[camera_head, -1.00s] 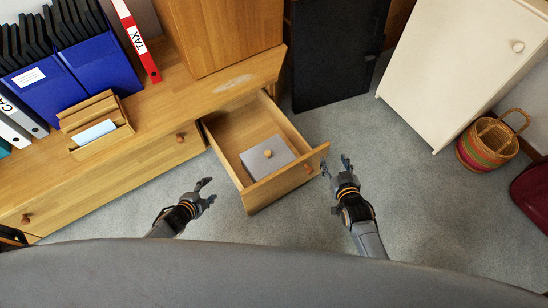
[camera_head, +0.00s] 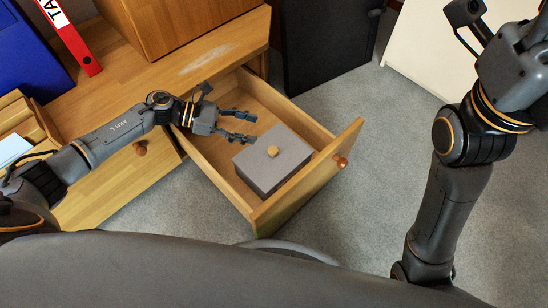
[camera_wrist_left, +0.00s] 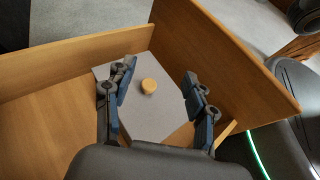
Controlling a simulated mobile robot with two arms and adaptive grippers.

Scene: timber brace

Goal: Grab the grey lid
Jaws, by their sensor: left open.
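The grey lid (camera_head: 280,151) with a round wooden knob (camera_head: 272,151) tops a grey box (camera_head: 268,178) in the open wooden drawer. My left gripper (camera_head: 246,127) is open and empty, over the drawer at the upper left of the lid. In the left wrist view the lid (camera_wrist_left: 148,112) and its knob (camera_wrist_left: 149,86) show between the two spread fingers of the left gripper (camera_wrist_left: 161,91). The fingers are apart from the knob. My right arm rises at the right of the head view, and its fingers are not clearly seen there.
The drawer's front panel (camera_head: 318,172) and side walls stand up around the box. The drawer's left part is empty. A wooden cabinet top (camera_head: 150,70) with a red binder (camera_head: 68,36) lies behind. Grey carpet (camera_head: 370,130) is clear right of the drawer.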

